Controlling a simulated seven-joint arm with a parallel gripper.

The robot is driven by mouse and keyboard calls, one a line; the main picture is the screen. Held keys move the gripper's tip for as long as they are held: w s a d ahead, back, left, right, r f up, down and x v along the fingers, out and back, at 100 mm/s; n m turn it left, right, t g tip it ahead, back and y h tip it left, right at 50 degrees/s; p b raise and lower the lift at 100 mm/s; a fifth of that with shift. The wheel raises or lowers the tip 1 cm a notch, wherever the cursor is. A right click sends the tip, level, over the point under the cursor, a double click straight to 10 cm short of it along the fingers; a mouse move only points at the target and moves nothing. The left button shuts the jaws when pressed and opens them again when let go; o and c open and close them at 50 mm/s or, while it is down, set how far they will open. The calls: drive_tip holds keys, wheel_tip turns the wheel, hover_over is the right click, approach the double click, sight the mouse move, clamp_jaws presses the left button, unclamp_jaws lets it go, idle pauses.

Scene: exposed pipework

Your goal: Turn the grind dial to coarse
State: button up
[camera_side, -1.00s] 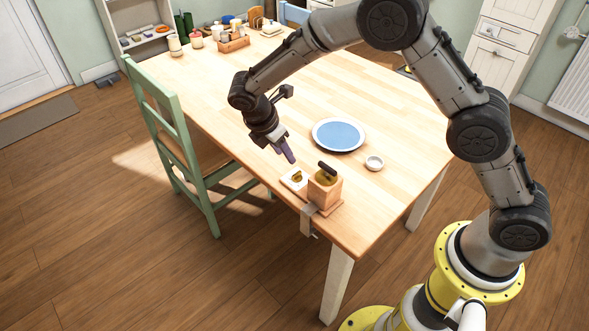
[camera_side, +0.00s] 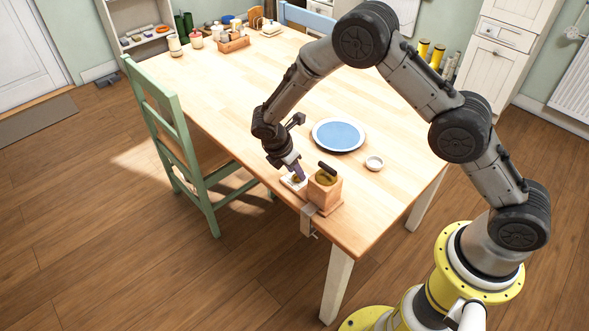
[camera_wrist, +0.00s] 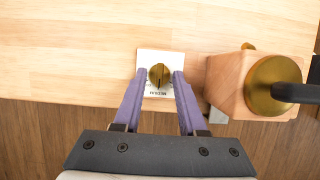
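The grind dial is a brass knob (camera_wrist: 159,75) on a white plate (camera_wrist: 160,56) with dark markings, lying near the table edge. It also shows in the side view as a white plate (camera_side: 289,184), partly hidden by my gripper. My gripper (camera_wrist: 159,78) has two purple fingers, open, one on each side of the knob. I cannot tell whether the fingers touch the knob. In the side view my gripper (camera_side: 301,179) points down at the plate.
A wooden grinder box (camera_side: 324,192) with a brass top and dark crank handle is clamped at the table edge, right of the dial. A blue plate (camera_side: 339,134) and a small white bowl (camera_side: 374,163) stand behind. A green chair (camera_side: 186,150) is at the left.

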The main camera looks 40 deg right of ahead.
clamp_jaws()
drive_tip(key=shift+m, duration=0.3)
drive_tip(key=m, duration=0.1)
drive_tip(key=m+g, duration=0.1)
drive_tip(key=m, duration=0.1)
drive_tip(key=m+g, duration=0.1)
drive_tip(key=m, duration=0.1)
drive_tip(key=shift+w+y, duration=0.3)
drive_tip(key=m+g, duration=0.1)
drive_tip(key=m, duration=0.2)
drive_tip(key=m+g+y, duration=0.1)
drive_tip(key=m, duration=0.2)
drive_tip(key=shift+w+d, duration=0.15)
drive_tip(key=shift+d, duration=0.05)
drive_tip(key=shift+r+y, duration=0.1)
drive_tip(key=shift+y, duration=0.2)
drive_tip(key=shift+o, duration=0.6)
unclamp_jaws()
